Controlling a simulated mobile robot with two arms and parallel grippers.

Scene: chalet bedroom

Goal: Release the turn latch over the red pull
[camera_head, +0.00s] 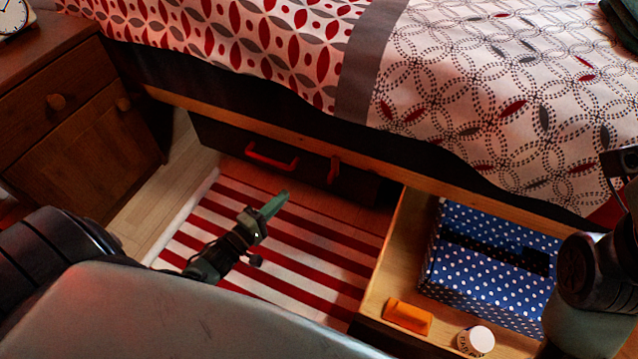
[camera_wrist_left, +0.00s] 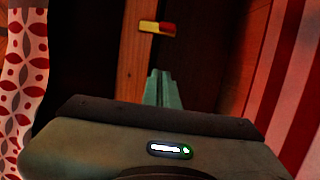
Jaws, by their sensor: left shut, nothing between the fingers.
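The closed dark drawer front (camera_head: 228,143) under the bed carries a red pull (camera_head: 271,160). Right of the pull is a small red turn latch (camera_head: 333,170), upright, reaching from the wooden rail down over the drawer front. In the left wrist view the latch (camera_wrist_left: 157,27) looks red and yellow and lies across the edge between the rail (camera_wrist_left: 133,70) and the dark front. My left gripper (camera_head: 283,196) is shut and empty, in front of the drawer and apart from both pull and latch. Its green fingers also show in the left wrist view (camera_wrist_left: 163,88), pointing toward the latch.
An open wooden drawer (camera_head: 392,262) on the right holds a blue dotted box (camera_head: 480,300), an orange block (camera_head: 408,316) and a white round item (camera_head: 476,340). A red-striped rug (camera_head: 215,210) covers the floor below my left gripper. A nightstand (camera_head: 75,130) stands at left.

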